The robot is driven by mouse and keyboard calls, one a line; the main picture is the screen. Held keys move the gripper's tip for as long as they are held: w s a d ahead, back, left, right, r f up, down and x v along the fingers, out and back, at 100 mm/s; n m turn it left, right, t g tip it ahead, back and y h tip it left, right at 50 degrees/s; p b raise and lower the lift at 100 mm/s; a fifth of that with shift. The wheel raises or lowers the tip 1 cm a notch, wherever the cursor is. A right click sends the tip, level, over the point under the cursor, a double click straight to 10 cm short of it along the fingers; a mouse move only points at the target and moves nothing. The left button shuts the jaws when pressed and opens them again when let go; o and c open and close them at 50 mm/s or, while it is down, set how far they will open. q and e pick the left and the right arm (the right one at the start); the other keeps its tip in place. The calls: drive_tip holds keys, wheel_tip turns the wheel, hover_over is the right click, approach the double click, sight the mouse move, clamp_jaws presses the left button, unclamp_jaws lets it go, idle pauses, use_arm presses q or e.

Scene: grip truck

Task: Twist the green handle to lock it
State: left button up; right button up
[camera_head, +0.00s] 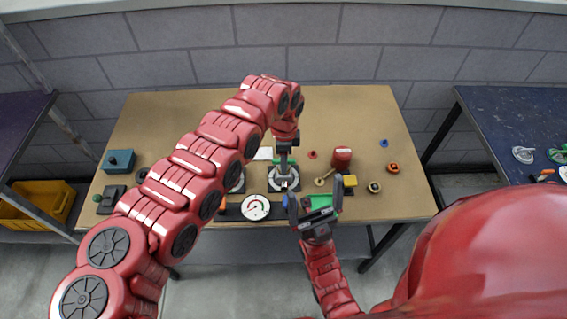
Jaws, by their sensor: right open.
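A green handle (292,161) shows in the head view at the middle of the table, just behind a round grey fitting (284,181). My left gripper (284,168) reaches down from above over this fitting, in front of the green handle, and partly covers both. I cannot tell whether it touches the handle, or whether its jaws are open or shut. My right gripper (315,203) is open near the table's front edge. A green part (322,202) shows between its fingers; I cannot tell whether they touch it.
A white gauge (255,207) stands at the front edge of the brown table (360,110). A red cylinder (341,157) and a yellow block (350,181) stand to the right. A teal box (119,161) is at the left. The back of the table is clear.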

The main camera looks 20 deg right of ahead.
use_arm(q)
clamp_jaws()
drive_tip(key=shift+f+m+b, duration=0.3)
drive_tip(key=shift+m+b, duration=0.6)
drive_tip(key=shift+b, duration=0.15)
drive_tip(key=m+b, duration=0.4)
drive_tip(key=m, duration=0.2)
drive_tip(key=shift+b, duration=0.3)
drive_tip(key=m+b, duration=0.1)
drive_tip(key=m, duration=0.1)
drive_tip(key=shift+r+m+b, duration=0.1)
drive_tip(key=shift+m+b, duration=0.2)
drive_tip(key=m+b, duration=0.1)
drive_tip(key=m, duration=0.3)
drive_tip(key=shift+b, duration=0.4)
drive_tip(key=m, duration=0.3)
drive_tip(key=shift+r+b, duration=0.1)
drive_tip(key=shift+b, duration=0.3)
drive_tip(key=m, duration=0.3)
drive_tip(key=shift+o, duration=0.6)
unclamp_jaws()
